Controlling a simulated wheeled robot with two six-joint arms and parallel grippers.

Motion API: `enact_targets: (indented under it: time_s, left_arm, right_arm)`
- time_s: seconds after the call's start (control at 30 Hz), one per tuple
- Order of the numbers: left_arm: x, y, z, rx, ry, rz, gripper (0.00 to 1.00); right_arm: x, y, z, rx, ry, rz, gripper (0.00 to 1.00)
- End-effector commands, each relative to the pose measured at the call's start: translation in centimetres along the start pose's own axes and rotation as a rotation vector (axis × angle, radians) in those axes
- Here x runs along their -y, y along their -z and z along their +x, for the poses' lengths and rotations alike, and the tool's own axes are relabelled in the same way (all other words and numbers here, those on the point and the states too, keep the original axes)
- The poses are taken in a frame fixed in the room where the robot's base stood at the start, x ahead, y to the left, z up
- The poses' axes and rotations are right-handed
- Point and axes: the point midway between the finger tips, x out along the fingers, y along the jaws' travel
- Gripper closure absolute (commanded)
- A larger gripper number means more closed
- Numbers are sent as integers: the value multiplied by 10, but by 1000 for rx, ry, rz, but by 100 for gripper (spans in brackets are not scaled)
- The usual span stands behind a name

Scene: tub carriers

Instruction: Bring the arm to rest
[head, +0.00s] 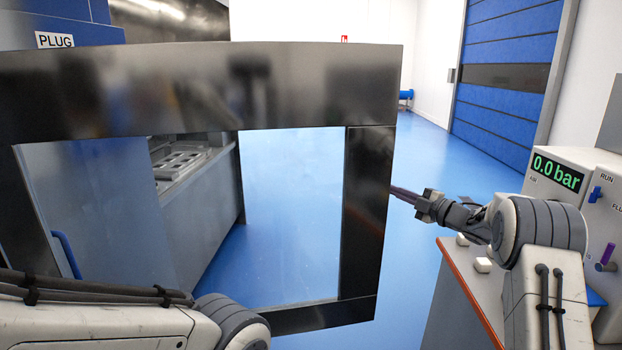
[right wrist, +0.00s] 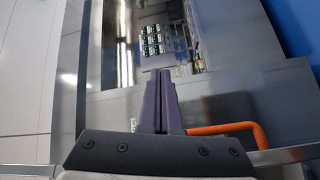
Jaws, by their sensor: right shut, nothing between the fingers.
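My right arm (head: 540,225) reaches in from the right in the head view. Its gripper (head: 397,192) points left, with its tips beside the right edge of a dark metal door frame in the picture; I cannot tell whether they touch it. In the right wrist view, the purple fingers (right wrist: 161,73) are together and empty. My left arm (head: 110,315) lies across the lower left of the head view; its gripper is out of view.
The dark framed door (head: 200,95) with a large window fills the head view's left and middle. A bench (head: 462,262) with a pressure unit (head: 560,172) reading 0.0 bar stands right. An orange handle (right wrist: 235,128) is near the right fingers. Blue floor (head: 415,150) lies beyond.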

Motion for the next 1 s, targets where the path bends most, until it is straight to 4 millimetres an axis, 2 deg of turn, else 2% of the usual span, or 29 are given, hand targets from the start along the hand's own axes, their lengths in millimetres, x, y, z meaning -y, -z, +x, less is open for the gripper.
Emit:
enact_targets:
  time_s: [0.07,0.13,0.17,0.27,0.4,0.5,0.7,0.87,1.0]
  left_arm:
    - [0,0,0,0,0,0,100]
    - [0,0,0,0,0,0,100]
    - [0,0,0,0,0,0,100]
    - [0,0,0,0,0,0,100]
    - [0,0,0,0,0,0,100]
    - [0,0,0,0,0,0,100]
    - [0,0,0,0,0,0,100]
    - [0,0,0,0,0,0,100]
    - [0,0,0,0,0,0,100]
  right_arm:
    - [-4,5,5,188,-16,160,100]
    - [6,6,-3,361,-17,317,100]
    - [14,8,-10,436,-12,386,100]
    - [54,25,-46,685,21,626,100]
    - [124,70,-114,998,103,929,100]
    - [165,107,-159,1168,165,1086,100]
    - [222,174,-229,1406,280,1296,100]
    - [254,224,-276,1559,361,1425,100]
    - [256,272,-264,1509,512,1359,100]
